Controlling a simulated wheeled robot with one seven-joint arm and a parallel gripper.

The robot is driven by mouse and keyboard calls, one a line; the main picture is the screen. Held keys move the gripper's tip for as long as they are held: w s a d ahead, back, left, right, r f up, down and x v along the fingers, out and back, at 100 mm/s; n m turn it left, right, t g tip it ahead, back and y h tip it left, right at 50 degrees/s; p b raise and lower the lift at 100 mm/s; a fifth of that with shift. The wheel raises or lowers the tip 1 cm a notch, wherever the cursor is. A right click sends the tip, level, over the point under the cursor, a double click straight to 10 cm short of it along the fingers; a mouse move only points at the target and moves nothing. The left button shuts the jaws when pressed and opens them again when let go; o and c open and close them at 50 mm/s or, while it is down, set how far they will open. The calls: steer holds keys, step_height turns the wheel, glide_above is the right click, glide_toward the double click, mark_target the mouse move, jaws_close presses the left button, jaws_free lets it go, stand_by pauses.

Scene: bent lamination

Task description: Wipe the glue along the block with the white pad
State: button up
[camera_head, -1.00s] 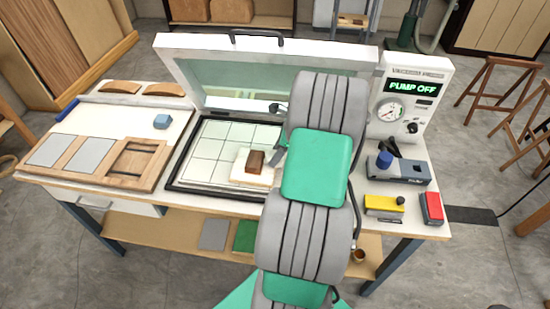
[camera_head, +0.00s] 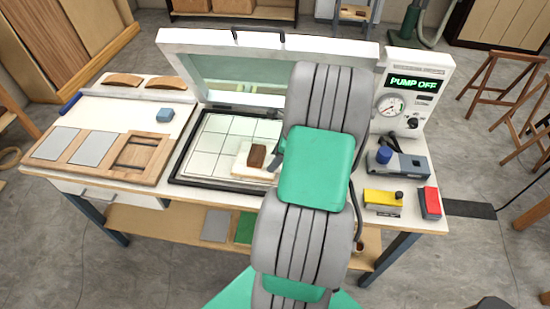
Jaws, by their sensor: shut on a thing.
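A small brown block (camera_head: 257,156) stands on a cream-white piece (camera_head: 243,168) on the gridded bed (camera_head: 208,140) of the press. My gripper (camera_head: 277,152) is mostly hidden behind my own arm. Only a grey edge of it shows, just right of the brown block, and I cannot tell if they touch. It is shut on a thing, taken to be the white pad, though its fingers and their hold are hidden. No glue can be made out at this size. My arm covers the right part of the bed.
The raised press lid (camera_head: 262,82) stands behind the bed. The pump box (camera_head: 418,88) reads PUMP OFF. A yellow thing (camera_head: 382,197) and a red one (camera_head: 429,203) sit right.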

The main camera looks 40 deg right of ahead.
steer(key=shift+f, duration=0.35)
steer(key=shift+w+d+r, duration=0.1)
steer(key=shift+w+d, duration=0.35)
steer(key=shift+d, duration=0.15)
steer(key=shift+w+d+p, duration=0.25)
steer(key=shift+w+d, duration=0.25)
steer(key=shift+d, duration=0.2)
steer(key=shift+w+d+p, duration=0.25)
steer(key=shift+w+d, duration=0.2)
steer(key=shift+d, duration=0.2)
steer(key=shift+s+a+p, duration=0.45)
steer(key=shift+a+p, duration=0.05)
steer(key=shift+a, duration=0.15)
steer(key=shift+s+a+p, duration=0.4)
steer(key=shift+a+p, duration=0.1)
steer(key=shift+a, duration=0.1)
steer(key=shift+s+a, duration=0.1)
steer(key=shift+s+a, duration=0.1)
steer(key=shift+s+a+p, duration=0.4)
steer(key=shift+a, duration=0.2)
